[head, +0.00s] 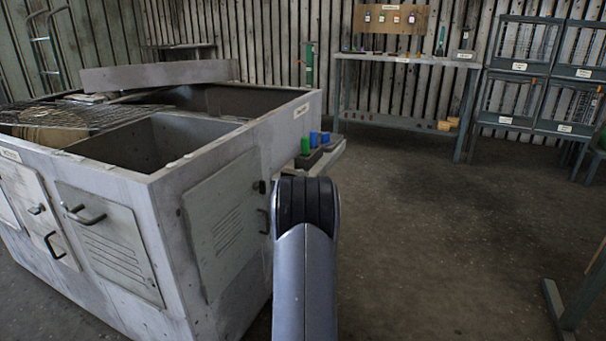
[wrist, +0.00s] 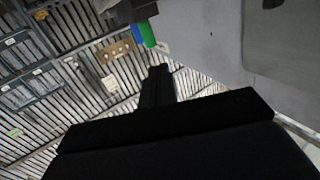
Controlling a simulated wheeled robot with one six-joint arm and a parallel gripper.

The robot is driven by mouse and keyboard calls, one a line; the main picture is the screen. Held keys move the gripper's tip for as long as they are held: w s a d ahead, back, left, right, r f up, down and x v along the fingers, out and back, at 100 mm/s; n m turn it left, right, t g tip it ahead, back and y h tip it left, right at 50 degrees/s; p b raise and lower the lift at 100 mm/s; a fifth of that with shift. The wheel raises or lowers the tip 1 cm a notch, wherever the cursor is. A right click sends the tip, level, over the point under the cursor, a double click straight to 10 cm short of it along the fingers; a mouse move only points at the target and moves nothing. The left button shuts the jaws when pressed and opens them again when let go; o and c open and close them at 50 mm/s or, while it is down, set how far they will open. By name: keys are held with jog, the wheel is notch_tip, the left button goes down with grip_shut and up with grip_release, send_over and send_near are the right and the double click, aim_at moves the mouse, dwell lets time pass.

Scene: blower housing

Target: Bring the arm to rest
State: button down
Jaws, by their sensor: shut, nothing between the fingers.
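My gripper (wrist: 158,72) shows in the wrist view as a dark shape at the middle, its fingers shut with nothing between them. In the head view my arm rises from the bottom centre, and the gripper itself is hidden. The grey blower housing (head: 160,188) stands at the left of the head view, with an open top and closed doors on its sides. It also fills the upper right of the wrist view (wrist: 215,45). The gripper appears apart from the housing.
A small side shelf (head: 328,158) on the housing carries green and blue items (head: 315,139), just behind my arm. A workbench (head: 405,58) and grey racks (head: 520,90) stand at the back. A green-grey stand (head: 575,305) is at the lower right.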

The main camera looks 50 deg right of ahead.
jog(key=shift+s+d, duration=0.1)
jog(key=shift+s, duration=0.3)
